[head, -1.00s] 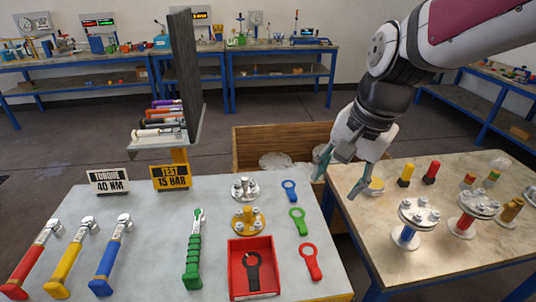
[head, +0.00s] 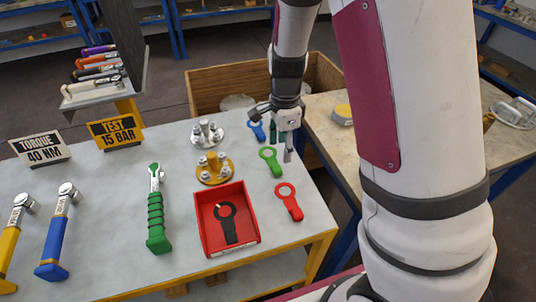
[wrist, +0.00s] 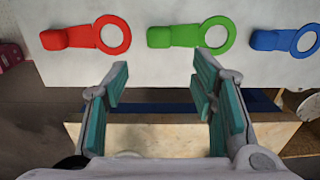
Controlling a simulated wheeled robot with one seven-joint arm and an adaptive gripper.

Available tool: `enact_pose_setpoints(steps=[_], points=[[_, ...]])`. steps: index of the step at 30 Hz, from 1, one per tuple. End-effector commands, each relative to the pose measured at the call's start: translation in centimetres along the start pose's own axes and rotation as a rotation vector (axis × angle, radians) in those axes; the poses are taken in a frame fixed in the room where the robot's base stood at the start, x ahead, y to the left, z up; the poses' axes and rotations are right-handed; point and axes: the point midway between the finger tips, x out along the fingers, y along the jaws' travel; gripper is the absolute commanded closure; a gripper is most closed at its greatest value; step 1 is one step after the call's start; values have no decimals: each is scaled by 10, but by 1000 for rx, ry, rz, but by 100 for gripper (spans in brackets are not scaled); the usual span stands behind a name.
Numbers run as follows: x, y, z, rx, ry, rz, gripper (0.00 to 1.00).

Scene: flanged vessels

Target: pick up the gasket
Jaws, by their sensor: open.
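Several ring-shaped gaskets with tabs lie on the grey table (head: 110,195). A blue gasket (head: 257,131) is partly hidden by my gripper (head: 280,142). A green gasket (head: 270,162) lies just in front of the gripper, and a red gasket (head: 289,203) lies nearer. A black gasket (head: 228,222) lies inside a red tray (head: 250,242). In the wrist view, red (wrist: 82,38), green (wrist: 184,34) and blue (wrist: 284,40) gaskets lie in a row beyond my fingertips (wrist: 160,75). My gripper is open, with nothing between its teal fingers.
A bare flange (head: 208,134) and a yellow flange (head: 213,170) with bolts stand left of the gaskets. A green torque wrench (head: 156,215) lies further left. A wooden crate (head: 215,88) stands behind the table, and a second table (head: 335,135) is at the right.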

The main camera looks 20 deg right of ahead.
Motion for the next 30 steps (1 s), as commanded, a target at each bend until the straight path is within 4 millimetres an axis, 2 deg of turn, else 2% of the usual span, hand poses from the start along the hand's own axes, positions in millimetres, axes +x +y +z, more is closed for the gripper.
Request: enact_pose_setpoints(steps=[3, 11, 18, 22, 28, 29, 30], points=[[17, 0, 0, 2, 0, 2, 48], [35, 1, 2, 0, -1, 3, 48], [68, 1, 5, 1, 0, 2, 48], [75, 1, 5, 0, -1, 1, 48], [76, 1, 5, -1, -1, 0, 48], [76, 1, 5, -1, -1, 0, 51], [76, 1, 5, -1, -1, 0, 60]])
